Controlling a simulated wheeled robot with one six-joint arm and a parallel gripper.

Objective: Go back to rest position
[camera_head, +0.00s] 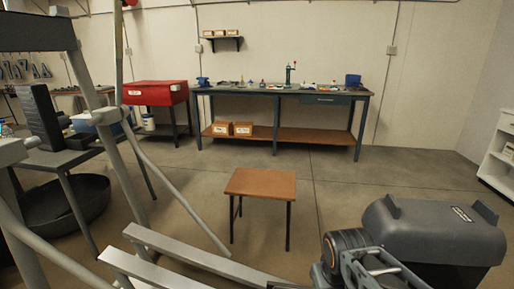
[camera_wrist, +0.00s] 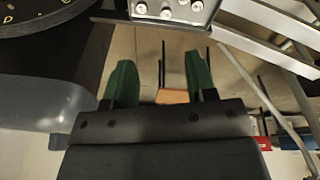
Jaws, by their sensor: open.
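My gripper (camera_wrist: 159,60) shows in the wrist view with its two green fingers spread apart. Nothing is between the fingers, and a brown stool (camera_wrist: 172,96) shows beyond the gap in the background. In the head view I cannot make out the gripper's fingers. A dark grey housing (camera_head: 440,235) with a label fills the lower right of the head view. A ringed joint and metal bracket (camera_head: 350,255) sit beside it, and I cannot tell whether they belong to my arm or to the machine.
Pale metal rails (camera_head: 190,255) and slanting bars of the machine cross the left and bottom. The small stool (camera_head: 260,184) stands mid-floor. A long workbench (camera_head: 280,92), a red toolbox (camera_head: 155,93) and a white cabinet (camera_head: 497,150) line the walls. Open floor lies between.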

